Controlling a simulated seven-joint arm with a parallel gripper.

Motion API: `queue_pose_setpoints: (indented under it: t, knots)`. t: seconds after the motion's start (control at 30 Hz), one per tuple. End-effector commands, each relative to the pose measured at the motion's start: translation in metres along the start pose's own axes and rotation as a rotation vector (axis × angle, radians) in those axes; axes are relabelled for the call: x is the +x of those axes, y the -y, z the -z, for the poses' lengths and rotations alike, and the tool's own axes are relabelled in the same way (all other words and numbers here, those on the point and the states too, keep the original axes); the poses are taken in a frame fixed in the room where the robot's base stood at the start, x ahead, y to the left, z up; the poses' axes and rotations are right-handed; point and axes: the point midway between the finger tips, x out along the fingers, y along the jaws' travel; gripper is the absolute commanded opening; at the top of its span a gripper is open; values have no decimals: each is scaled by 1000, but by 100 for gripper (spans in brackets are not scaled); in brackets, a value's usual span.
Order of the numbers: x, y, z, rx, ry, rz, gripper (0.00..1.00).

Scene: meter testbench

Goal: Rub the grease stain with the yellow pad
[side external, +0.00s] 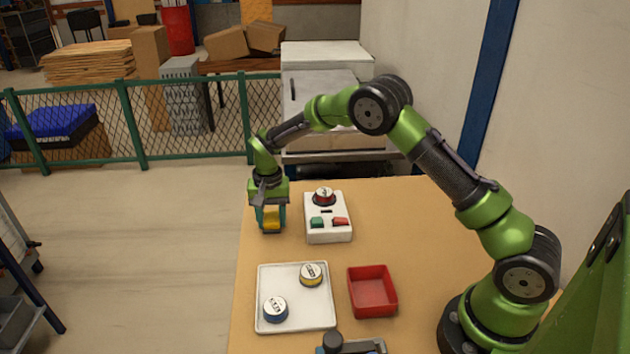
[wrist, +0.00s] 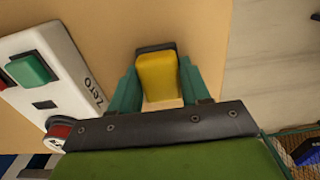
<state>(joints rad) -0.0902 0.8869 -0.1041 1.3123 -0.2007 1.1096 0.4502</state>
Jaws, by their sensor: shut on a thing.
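My gripper (side external: 271,226) is shut on the yellow pad (side external: 271,216), close to the table's far left edge and just left of the white meter box. In the wrist view, the yellow pad (wrist: 157,76) sits between the two green fingers, with a dark edge at its far end. I cannot tell whether the pad touches the table. I make out no grease stain in either view; the gripper and pad hide part of the tabletop.
The white meter box (side external: 328,232) has green and red buttons and a red-rimmed dial (side external: 324,195). The table's right side (side external: 425,235) is clear.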

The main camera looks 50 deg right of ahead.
Motion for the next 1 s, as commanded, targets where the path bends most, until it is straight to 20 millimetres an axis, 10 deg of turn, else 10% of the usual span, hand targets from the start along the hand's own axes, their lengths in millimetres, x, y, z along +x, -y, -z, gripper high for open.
queue_pose_setpoints:
  t: [0.83,1.0]
  knots:
    - [1,-1,-69,-3,1,-2,18]
    - [1,-2,-53,2,0,-2,18]
